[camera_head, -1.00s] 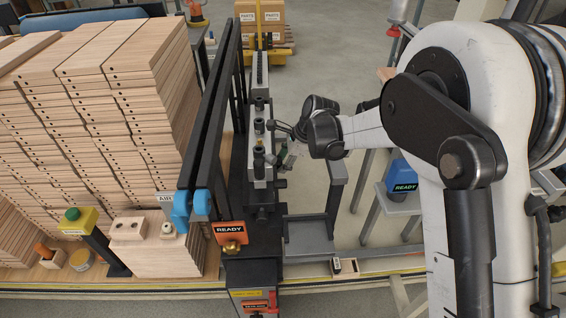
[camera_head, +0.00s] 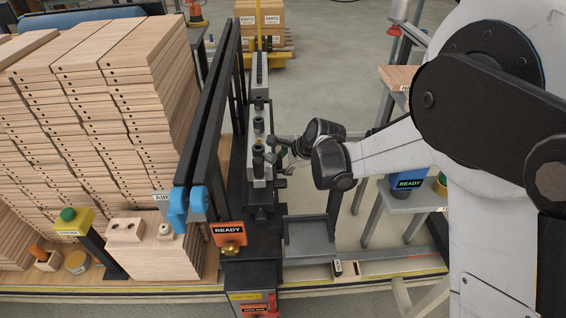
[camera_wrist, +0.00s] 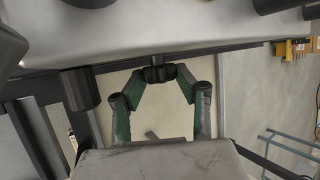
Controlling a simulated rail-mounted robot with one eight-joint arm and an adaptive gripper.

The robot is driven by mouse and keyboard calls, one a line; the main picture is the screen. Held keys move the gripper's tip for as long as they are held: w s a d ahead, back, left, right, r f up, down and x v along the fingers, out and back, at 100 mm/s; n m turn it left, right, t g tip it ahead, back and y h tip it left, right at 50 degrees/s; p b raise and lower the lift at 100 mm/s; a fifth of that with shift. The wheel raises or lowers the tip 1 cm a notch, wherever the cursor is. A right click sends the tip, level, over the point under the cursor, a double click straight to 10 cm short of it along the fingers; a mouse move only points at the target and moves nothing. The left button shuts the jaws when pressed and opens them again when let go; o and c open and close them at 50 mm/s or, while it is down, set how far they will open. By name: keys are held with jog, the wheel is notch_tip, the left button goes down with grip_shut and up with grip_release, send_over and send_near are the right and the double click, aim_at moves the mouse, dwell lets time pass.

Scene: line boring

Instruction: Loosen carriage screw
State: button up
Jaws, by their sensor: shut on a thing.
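My gripper (camera_wrist: 157,78) shows in the wrist view with its two green-padded fingers bent inward, their tips shut on a small black screw knob (camera_wrist: 158,74) at the edge of a grey metal part. In the head view my gripper (camera_head: 279,152) is at the right side of the near grey carriage (camera_head: 260,168) on the boring machine. The fingers largely hide the screw in the head view. Whether the screw has turned cannot be told.
Black machine rails (camera_head: 205,125) run just left of the carriages. Stacked wooden boards (camera_head: 90,90) fill the left. A READY sign (camera_head: 229,229) stands at the machine's near end. A grey shelf (camera_head: 308,233) lies below right of my gripper. Open floor lies beyond.

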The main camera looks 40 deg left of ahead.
jog(key=o, duration=1.1)
jog(key=shift+o, duration=0.2)
jog(key=shift+r, duration=0.1)
notch_tip(320, 180, up, 10)
